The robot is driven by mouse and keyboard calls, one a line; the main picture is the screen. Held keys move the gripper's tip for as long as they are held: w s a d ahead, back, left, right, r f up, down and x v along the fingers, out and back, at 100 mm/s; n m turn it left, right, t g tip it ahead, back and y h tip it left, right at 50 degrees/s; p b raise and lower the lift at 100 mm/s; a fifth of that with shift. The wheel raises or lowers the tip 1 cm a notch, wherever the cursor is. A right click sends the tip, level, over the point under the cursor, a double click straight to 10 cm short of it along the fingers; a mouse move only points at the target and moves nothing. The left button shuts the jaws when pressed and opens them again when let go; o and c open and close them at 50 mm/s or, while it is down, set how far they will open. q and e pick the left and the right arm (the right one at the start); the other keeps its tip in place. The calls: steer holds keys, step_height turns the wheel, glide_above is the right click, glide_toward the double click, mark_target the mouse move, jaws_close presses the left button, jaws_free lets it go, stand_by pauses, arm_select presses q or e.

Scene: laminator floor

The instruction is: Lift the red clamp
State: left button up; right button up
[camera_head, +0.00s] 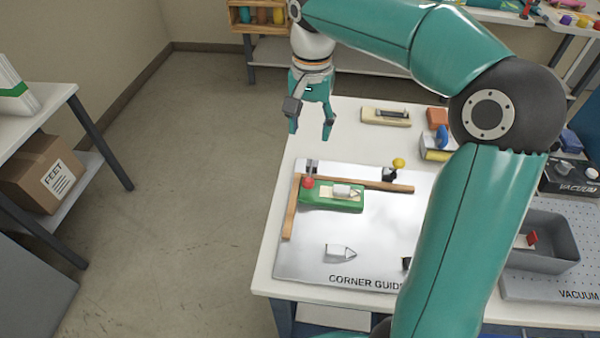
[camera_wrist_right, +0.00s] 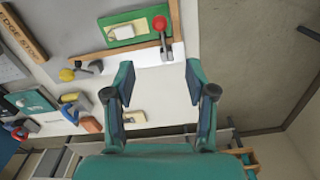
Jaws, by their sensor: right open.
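The red clamp (camera_head: 309,183), a small metal toggle with a round red knob, stands at the upper left corner of the corner guide plate (camera_head: 300,262), beside the left end of a green block (camera_head: 334,202). Its knob and metal base also show in the right wrist view (camera_wrist_right: 160,24). My right gripper (camera_head: 311,132) is open and empty, above and behind the clamp, near the table's left edge. In the right wrist view its two fingers (camera_wrist_right: 160,82) are apart, with the clamp beyond the tips. My left gripper is not in view.
Wooden strips (camera_head: 289,222) edge the plate. A yellow-knobbed clamp (camera_head: 396,165) stands to the right along the back strip. A pale metal piece (camera_head: 339,253) lies on the plate. A grey bin (camera_head: 542,240) is at the right. Open floor (camera_head: 200,180) lies left of the table.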

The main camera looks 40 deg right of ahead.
mark_target(308, 180)
step_height(308, 180, down, 16)
steer(key=shift+f, duration=0.2)
steer(key=shift+c, duration=0.2)
steer(key=shift+s, duration=0.1)
jaws_close()
steer(key=shift+a, duration=0.15)
